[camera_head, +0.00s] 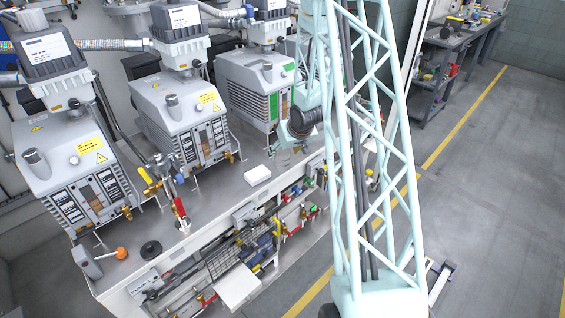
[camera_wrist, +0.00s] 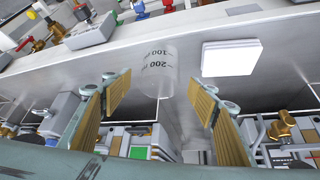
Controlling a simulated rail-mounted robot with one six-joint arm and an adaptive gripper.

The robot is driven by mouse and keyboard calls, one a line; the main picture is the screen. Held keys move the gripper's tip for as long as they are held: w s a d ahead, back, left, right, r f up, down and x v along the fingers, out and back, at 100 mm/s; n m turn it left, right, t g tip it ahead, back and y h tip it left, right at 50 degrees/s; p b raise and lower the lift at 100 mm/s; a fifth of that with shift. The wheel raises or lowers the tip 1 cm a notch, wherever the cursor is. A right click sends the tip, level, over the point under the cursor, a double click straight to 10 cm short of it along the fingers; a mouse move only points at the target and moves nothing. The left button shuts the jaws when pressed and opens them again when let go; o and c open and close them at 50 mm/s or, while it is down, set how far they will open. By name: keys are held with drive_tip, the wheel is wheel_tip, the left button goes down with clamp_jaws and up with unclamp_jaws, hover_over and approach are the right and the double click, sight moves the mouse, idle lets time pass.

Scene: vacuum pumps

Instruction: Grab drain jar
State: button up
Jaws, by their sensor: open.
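The drain jar (camera_wrist: 157,80) is a clear cylinder with dark 100 and 200 marks, seen in the wrist view against the grey bench top. My gripper (camera_wrist: 160,97) is open, with one tan-padded finger on each side of the jar in the picture. The jar appears beyond the fingertips, with visible room on both sides; I cannot tell the exact depth gap. In the head view my gripper (camera_head: 284,139) is low over the bench by the right-hand pump, partly hidden by my arm. I cannot make out the jar there.
A white block (camera_wrist: 231,57) lies on the bench to the right of the jar; it also shows in the head view (camera_head: 257,175). Several grey vacuum pumps (camera_head: 180,115) line the bench's back. Valves and tools (camera_head: 265,245) crowd the shelf below. Open floor (camera_head: 490,200) lies right.

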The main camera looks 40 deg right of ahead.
sight(283, 155)
drive_tip(key=shift+b+x, duration=0.65)
drive_tip(key=shift+x, duration=1.8)
drive_tip(key=shift+c, duration=0.5)
drive_tip(key=c, duration=0.9)
drive_tip(key=shift+r, duration=0.15)
drive_tip(key=shift+r+p, duration=0.7)
drive_tip(key=shift+r, duration=0.95)
drive_tip(key=s+a, duration=0.2)
drive_tip(key=s, duration=0.2)
drive_tip(key=s+a+r, duration=0.1)
drive_tip(key=s+a, duration=0.2)
drive_tip(key=s, duration=0.2)
drive_tip(key=s+a, duration=0.2)
drive_tip(key=s, duration=0.3)
drive_tip(key=shift+a+r+p, duration=0.25)
drive_tip(key=shift+p, duration=0.05)
